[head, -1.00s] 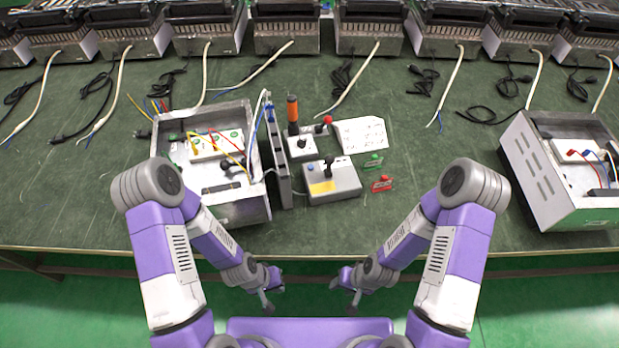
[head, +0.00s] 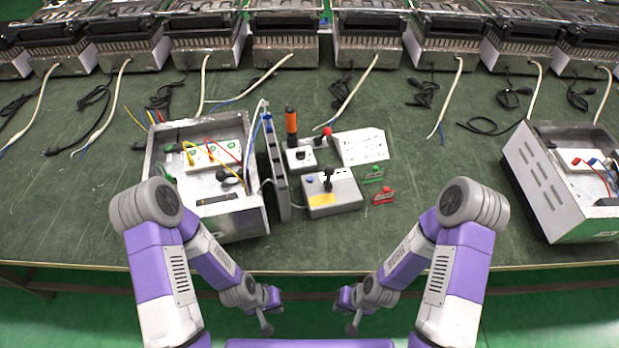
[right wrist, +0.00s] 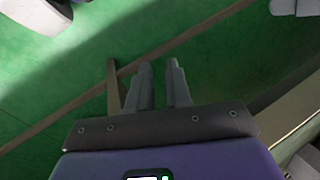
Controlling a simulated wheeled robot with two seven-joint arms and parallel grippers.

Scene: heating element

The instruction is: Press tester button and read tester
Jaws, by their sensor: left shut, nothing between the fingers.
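The tester appears to be the grey box (head: 345,194) with a yellow label, a black knob and a small blue button (head: 310,179). It lies on the green table, right of the open metal housing (head: 215,207). The tester's display cannot be read from here. My left gripper (head: 266,327) is shut and empty, hanging in front of the table's near edge. My right gripper (head: 352,325) hangs a little to its right, also off the table and far from the tester. The right wrist view shows its fingers (right wrist: 160,68) apart with only floor between them.
Behind the tester stand an orange-handled screwdriver (head: 291,122), a small switch box (head: 300,158) and a white sloped panel (head: 361,146). Green (head: 373,178) and red (head: 383,197) tags lie to the right. Another housing (head: 560,190) stands far right. Heaters with loose cables line the back.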

